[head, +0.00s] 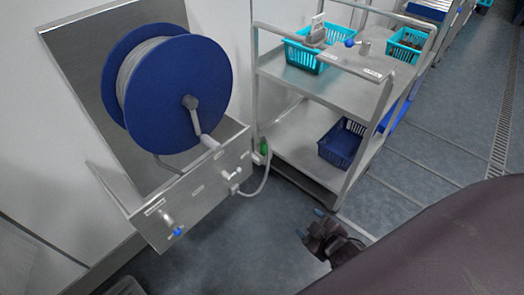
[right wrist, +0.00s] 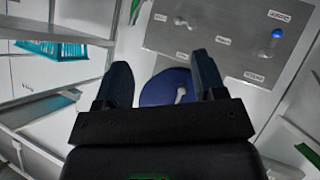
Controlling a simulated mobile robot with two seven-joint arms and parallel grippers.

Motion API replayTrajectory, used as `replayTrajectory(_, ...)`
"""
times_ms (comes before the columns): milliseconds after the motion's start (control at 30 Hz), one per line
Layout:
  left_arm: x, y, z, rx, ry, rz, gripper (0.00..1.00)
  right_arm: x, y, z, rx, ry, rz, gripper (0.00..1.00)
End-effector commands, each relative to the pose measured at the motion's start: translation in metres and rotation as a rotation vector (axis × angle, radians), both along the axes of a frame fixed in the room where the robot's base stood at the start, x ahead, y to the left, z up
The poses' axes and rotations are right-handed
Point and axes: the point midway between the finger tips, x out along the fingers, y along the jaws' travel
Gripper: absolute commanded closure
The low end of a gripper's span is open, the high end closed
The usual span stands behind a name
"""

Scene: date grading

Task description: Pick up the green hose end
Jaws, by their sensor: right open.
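The green hose end (head: 264,147) is a small green piece by the wall, between the steel reel panel and the cart. A pale hose (head: 266,178) loops down from it to the panel's valve. In the right wrist view a small green piece (right wrist: 134,11) shows at the top edge, left of the steel panel; it looks like the same hose end. My right gripper (head: 309,222) is open and empty, over the floor to the lower right of the hose end and apart from it. Its two fingers (right wrist: 161,70) stand apart in the wrist view. My left gripper is not in view.
The steel cart (head: 300,150) stands close right of the hose, with turquoise baskets (head: 303,58) and a dark blue basket (head: 342,141). Floor in front is clear.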

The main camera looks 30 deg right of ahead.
Motion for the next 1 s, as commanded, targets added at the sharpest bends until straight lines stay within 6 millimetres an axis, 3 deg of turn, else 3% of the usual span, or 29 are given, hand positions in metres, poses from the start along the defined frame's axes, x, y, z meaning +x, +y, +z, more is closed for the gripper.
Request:
replayTrajectory(33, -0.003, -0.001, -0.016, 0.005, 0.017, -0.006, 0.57, 0.016, -0.006, -0.022, -0.12, 0.011, 0.052, 0.36)
replayTrajectory(100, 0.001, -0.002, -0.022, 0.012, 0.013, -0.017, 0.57, 0.04, -0.014, -0.035, -0.301, 0.009, 0.126, 0.36)
replayTrajectory(400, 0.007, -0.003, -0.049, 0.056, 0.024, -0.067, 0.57, 0.143, -0.042, -0.076, -1.065, 0.029, 0.391, 0.36)
replayTrajectory(800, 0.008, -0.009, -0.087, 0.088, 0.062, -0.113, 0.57, 0.275, -0.055, -0.113, -2.059, 0.159, 0.632, 0.36)
replayTrajectory(1000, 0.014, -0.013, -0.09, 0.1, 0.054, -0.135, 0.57, 0.318, -0.053, -0.114, -2.389, 0.236, 0.666, 0.36)
